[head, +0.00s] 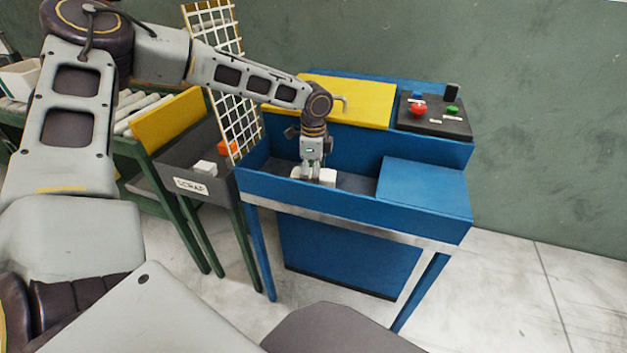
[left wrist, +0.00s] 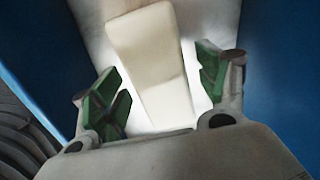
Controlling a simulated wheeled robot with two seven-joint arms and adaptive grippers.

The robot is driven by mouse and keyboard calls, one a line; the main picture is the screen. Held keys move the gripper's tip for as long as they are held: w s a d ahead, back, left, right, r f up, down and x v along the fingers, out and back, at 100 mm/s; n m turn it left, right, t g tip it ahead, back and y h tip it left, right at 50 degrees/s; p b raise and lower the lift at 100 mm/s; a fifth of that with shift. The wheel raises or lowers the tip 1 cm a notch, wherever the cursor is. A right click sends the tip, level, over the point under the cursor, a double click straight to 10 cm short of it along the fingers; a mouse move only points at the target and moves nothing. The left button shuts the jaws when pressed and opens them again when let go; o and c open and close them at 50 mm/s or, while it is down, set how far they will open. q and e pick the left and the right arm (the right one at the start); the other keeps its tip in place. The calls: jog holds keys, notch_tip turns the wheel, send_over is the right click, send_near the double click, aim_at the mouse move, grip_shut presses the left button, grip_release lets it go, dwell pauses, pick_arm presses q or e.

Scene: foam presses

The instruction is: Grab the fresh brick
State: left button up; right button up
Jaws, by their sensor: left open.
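The fresh brick (head: 328,177) is a pale, off-white block in the trough of the blue press (head: 350,207). In the left wrist view the brick (left wrist: 148,62) lies lengthwise between the two green finger pads, with gaps showing at its sides. My left gripper (head: 314,172) points down into the trough at the brick. It is open around the near part of the brick in the left wrist view (left wrist: 158,92). The front wall of the trough hides the lowest part of the gripper and brick. My right gripper is not in view.
A grey scrap bin (head: 190,184) with white and orange pieces stands left of the press. A white grid guard (head: 228,100) rises between them. A roller conveyor (head: 140,108) is further left. A control panel (head: 433,115) sits at the back right.

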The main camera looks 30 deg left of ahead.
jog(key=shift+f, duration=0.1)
pick_arm(q)
jog(key=c, duration=1.1)
jog(key=shift+c, duration=1)
jog(key=shift+r, duration=0.2)
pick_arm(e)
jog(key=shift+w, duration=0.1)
pick_arm(q)
jog(key=shift+w+r, duration=0.1)
jog(key=shift+r, duration=0.45)
notch_tip(320, 180, up, 17)
jog(key=p, duration=0.5)
jog(key=shift+f, duration=0.15)
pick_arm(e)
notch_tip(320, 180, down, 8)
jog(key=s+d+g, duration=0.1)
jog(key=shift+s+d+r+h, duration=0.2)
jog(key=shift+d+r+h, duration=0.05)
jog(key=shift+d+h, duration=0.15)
